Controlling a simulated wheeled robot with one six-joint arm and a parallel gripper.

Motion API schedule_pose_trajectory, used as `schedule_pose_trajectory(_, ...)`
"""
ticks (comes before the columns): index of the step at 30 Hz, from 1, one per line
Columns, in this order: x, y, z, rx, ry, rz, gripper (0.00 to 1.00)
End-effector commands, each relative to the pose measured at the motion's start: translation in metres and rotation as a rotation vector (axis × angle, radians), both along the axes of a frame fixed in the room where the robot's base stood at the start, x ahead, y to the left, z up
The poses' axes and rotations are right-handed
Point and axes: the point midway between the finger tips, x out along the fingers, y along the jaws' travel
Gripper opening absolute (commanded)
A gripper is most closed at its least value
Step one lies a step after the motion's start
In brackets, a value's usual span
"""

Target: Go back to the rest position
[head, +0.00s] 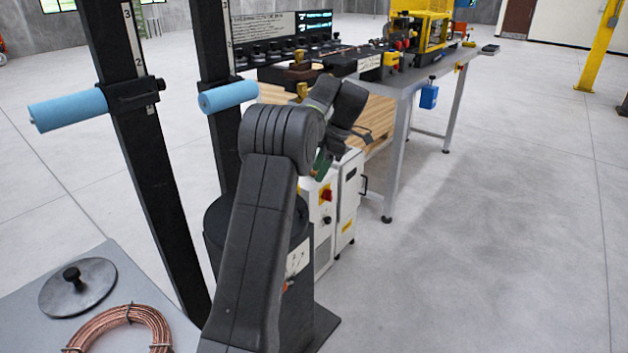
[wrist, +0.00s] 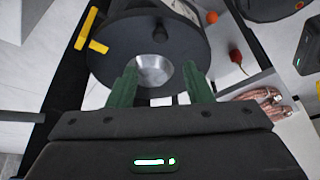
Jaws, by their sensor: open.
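My gripper (wrist: 160,70) is open, with its two green fingers apart and nothing held between them in the wrist view. Beyond the fingertips is a dark round drum or disc (wrist: 125,50) with a silver centre. I cannot tell whether the fingers touch it. In the head view my arm rises from the bottom centre, and its wrist hides most of my gripper (head: 322,164). A copper tube coil (head: 124,314) lies on a grey surface (head: 30,305) at the lower left. Copper tubing (wrist: 266,97) also shows at the right of the wrist view.
Two upright black posts (head: 150,150) with blue rollers (head: 68,108) stand left of my arm. A workbench (head: 400,92) with equipment and a yellow-framed machine (head: 432,25) stands beyond it. A white cabinet (head: 347,200) is near my gripper. Open floor lies at the right.

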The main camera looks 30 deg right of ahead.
Motion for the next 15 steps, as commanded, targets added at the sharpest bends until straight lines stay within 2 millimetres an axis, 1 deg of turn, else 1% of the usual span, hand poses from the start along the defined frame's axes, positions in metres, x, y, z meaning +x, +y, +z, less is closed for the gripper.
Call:
schedule_pose_trajectory(4, -0.0013, -0.0027, 0.0064, 0.000, -0.001, 0.000, 0.46)
schedule_pose_trajectory(15, -0.0008, -0.0016, 0.0038, 0.000, 0.000, 0.000, 0.46)
